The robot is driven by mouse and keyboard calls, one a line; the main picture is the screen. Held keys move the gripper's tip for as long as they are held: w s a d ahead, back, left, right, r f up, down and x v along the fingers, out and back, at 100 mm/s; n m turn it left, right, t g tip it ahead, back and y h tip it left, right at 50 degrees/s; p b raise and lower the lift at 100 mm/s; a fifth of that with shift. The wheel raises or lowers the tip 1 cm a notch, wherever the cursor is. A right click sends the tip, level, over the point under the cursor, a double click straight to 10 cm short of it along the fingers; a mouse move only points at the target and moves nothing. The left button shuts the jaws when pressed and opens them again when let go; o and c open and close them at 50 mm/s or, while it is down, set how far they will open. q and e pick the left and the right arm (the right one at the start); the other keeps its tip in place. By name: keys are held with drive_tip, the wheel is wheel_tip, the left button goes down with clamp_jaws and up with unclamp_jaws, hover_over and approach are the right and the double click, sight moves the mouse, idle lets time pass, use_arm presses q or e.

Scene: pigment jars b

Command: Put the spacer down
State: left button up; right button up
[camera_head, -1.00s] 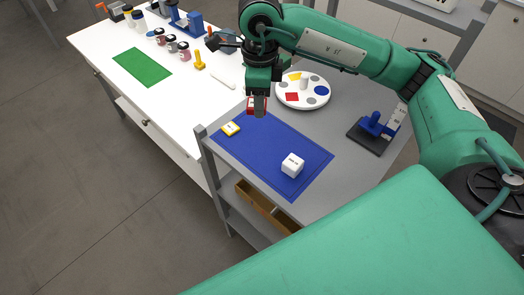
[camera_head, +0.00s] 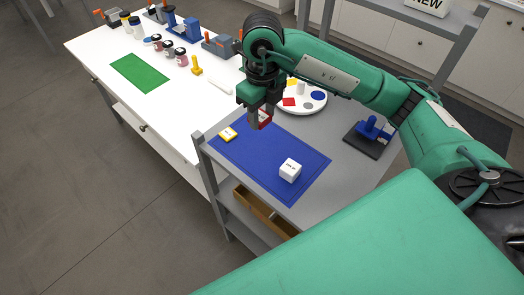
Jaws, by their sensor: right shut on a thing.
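My right gripper (camera_head: 258,118) is shut on a small red piece (camera_head: 267,119), likely the spacer. It holds the piece above the far edge of the blue mat (camera_head: 252,158); the fingers hide part of it. I cannot tell how high it hangs. A small yellow block (camera_head: 228,134) with a pale top lies at the mat's left corner. A white cube (camera_head: 290,170) with dark print sits toward the mat's right side. My left gripper is not in view.
A blue device on a dark base (camera_head: 367,139) stands at the right. The white table (camera_head: 135,115) at the left bears a green mat (camera_head: 140,73) and jars. The blue mat's middle is clear.

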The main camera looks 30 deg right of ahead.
drive_tip(key=p, duration=0.2)
hover_over(262, 159)
wheel_tip(262, 159, down, 10)
drive_tip(key=shift+f, duration=0.25)
wheel_tip(262, 159, down, 4)
drive_tip(key=shift+r+p, duration=0.1)
drive_tip(key=shift+p, duration=0.2)
drive_tip(key=shift+f, duration=0.3)
drive_tip(key=shift+f, duration=0.1)
drive_tip(key=shift+f+b, duration=0.15)
drive_tip(key=shift+b, duration=0.15)
drive_tip(key=o, duration=1)
